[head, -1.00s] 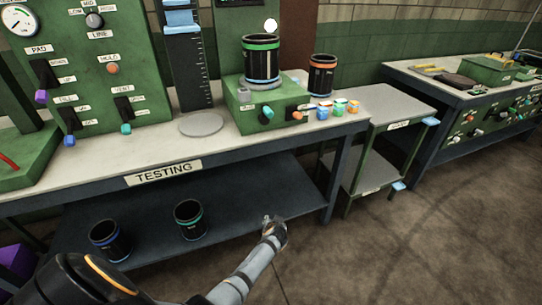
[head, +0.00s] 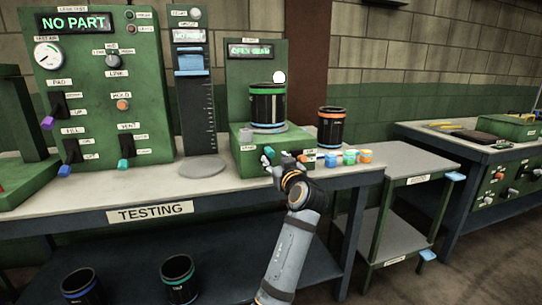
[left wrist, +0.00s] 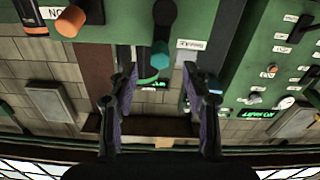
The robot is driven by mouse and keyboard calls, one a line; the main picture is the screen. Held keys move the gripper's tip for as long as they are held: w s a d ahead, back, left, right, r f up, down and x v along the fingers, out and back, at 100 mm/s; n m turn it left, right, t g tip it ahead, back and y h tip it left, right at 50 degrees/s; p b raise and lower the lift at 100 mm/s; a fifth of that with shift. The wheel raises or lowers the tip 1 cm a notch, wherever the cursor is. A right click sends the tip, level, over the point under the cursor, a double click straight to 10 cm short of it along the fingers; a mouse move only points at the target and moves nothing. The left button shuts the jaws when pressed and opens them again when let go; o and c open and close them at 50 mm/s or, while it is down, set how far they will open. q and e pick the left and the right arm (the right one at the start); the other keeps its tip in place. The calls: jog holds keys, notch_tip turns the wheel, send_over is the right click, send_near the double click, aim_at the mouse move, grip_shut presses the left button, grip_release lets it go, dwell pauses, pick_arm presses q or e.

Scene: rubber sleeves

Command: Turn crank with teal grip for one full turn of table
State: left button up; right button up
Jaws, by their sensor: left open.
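The teal grip (left wrist: 160,54) of the crank shows in the left wrist view, between the tips of my open left gripper (left wrist: 160,70). The fingers stand to either side of it with gaps, and nothing is held. In the head view, my left gripper (head: 281,160) is at the front of the green box (head: 245,165) and largely hides the crank there. On the box, a black sleeve with a green band (head: 268,104) stands upright on the round grey table (head: 262,129). My right gripper is out of view.
An orange grip (left wrist: 71,21) is close by in the left wrist view. An orange-banded sleeve (head: 331,128) and several small coloured pieces (head: 349,157) stand right of the box. A round grey plate (head: 202,168) lies to its left. Two sleeves are on the lower shelf.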

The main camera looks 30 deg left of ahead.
aim_at(271, 155)
pick_arm(q)
jog(key=x, duration=0.6)
jog(key=shift+s, duration=0.1)
jog(key=shift+c, duration=0.3)
jog(key=shift+d+f, duration=0.1)
grip_shut()
